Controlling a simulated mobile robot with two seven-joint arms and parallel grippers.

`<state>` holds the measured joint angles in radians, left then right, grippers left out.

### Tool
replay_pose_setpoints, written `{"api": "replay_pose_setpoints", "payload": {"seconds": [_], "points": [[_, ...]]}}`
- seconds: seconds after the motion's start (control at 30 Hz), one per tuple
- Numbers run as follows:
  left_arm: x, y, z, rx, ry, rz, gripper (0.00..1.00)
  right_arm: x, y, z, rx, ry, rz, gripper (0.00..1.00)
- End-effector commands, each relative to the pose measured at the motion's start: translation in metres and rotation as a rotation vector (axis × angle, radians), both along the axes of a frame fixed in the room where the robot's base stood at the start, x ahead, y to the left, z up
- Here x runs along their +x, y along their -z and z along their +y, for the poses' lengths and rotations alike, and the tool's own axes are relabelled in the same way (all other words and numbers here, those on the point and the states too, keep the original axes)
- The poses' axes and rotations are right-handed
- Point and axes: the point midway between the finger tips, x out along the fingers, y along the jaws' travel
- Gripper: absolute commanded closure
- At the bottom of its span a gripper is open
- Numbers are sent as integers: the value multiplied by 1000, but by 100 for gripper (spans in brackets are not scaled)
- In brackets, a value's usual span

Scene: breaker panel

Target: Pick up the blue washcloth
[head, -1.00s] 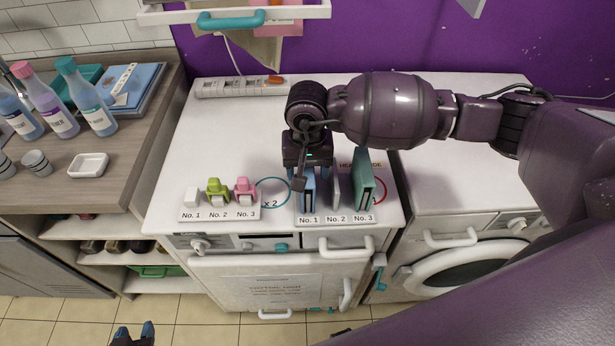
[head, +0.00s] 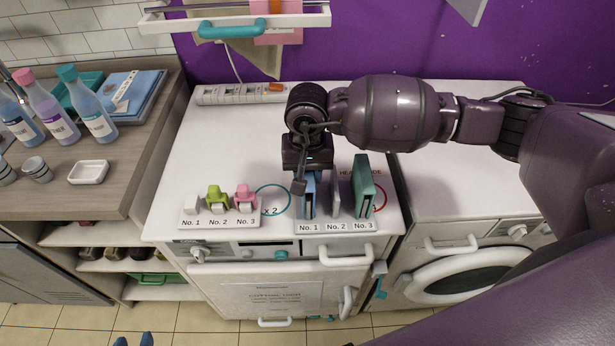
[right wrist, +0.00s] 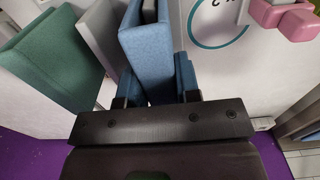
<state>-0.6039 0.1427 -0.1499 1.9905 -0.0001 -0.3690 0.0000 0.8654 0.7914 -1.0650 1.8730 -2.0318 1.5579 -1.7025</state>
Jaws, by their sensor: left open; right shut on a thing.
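The blue washcloth (head: 309,200) stands upright in the No. 1 place of a holder on the white counter, beside a grey cloth (head: 336,192) and a green cloth (head: 363,187). My right gripper (head: 305,188) is over it from above. In the right wrist view the blue washcloth (right wrist: 147,50) is between the two fingers of my right gripper (right wrist: 158,85), which is shut on it. Its lower edge is hard to see, so I cannot tell whether it is clear of the holder. My left gripper (head: 133,341) shows only its blue fingertips, apart and empty, at the bottom edge.
White, green and pink small items (head: 218,200) stand on a labelled base to the left. A power strip (head: 242,94) lies at the counter's back. A shelf with a teal handle (head: 231,27) hangs above. Bottles (head: 97,112) stand on the left worktop. The counter's left middle is clear.

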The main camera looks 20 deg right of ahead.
Motion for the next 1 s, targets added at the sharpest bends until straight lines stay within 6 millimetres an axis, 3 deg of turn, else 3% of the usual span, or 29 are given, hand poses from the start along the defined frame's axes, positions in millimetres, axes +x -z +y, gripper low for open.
{"api": "replay_pose_setpoints", "payload": {"seconds": [0.6, 0.8, 1.0], "points": [[3, 4, -1, 0, 3, -4, 57, 1, -145, 0, 0, 0, -5, 93], [2, 6, -1, 0, 2, 0, 57, 1, -174, 0, 0, 1, -3, 93], [-2, 8, 0, 0, 0, 6, 57, 0, -186, 0, 0, 0, -1, 93]]}}
